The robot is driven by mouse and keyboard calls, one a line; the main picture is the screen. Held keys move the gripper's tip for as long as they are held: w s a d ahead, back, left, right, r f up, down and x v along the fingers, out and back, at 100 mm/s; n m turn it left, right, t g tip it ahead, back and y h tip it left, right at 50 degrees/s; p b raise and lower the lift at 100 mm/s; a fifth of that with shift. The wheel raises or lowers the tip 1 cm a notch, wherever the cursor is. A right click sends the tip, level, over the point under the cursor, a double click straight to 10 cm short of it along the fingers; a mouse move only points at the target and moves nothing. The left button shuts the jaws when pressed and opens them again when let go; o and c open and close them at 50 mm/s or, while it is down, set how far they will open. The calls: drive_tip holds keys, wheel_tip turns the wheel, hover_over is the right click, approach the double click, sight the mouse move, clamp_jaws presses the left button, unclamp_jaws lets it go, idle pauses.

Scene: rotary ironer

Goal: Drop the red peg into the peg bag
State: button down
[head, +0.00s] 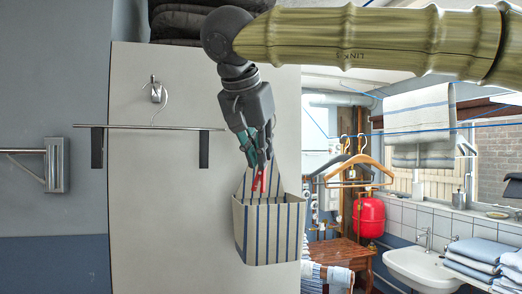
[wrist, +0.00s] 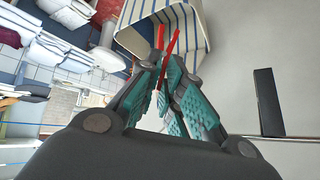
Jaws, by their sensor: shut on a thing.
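The red peg (head: 259,181) is held between the fingertips of my gripper (head: 257,160), pointing down. In the wrist view, the peg (wrist: 174,42) shows its two red legs beyond the teal finger pads of my gripper (wrist: 167,62). The peg bag (head: 270,232) is cream with blue stripes and hangs against the pale panel. My gripper is above the bag's open mouth, and the peg's lower end appears at about the rim. In the wrist view, the peg overlaps the mouth of the bag (wrist: 208,28). How deep the peg reaches is hard to tell.
A rail (head: 150,127) with dark brackets sits on the panel to the left, below a hook (head: 155,88). Dark folded cloth (head: 178,22) lies on top of the panel. To the right are hangers (head: 358,170), a wooden table (head: 340,250) and a sink (head: 420,268).

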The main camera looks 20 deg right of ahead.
drive_tip(key=shift+w+d+f+p, duration=0.2)
drive_tip(key=shift+w+d+p, duration=0.55)
drive_tip(key=shift+w+p, duration=0.2)
drive_tip(key=shift+w+d+f+p, duration=0.35)
drive_tip(key=shift+w+d+p, duration=0.1)
drive_tip(key=shift+w, duration=0.1)
drive_tip(key=shift+w+d+f+p, duration=0.35)
drive_tip(key=shift+w+d, duration=0.1)
drive_tip(key=shift+w, duration=0.1)
drive_tip(key=shift+w, duration=0.1)
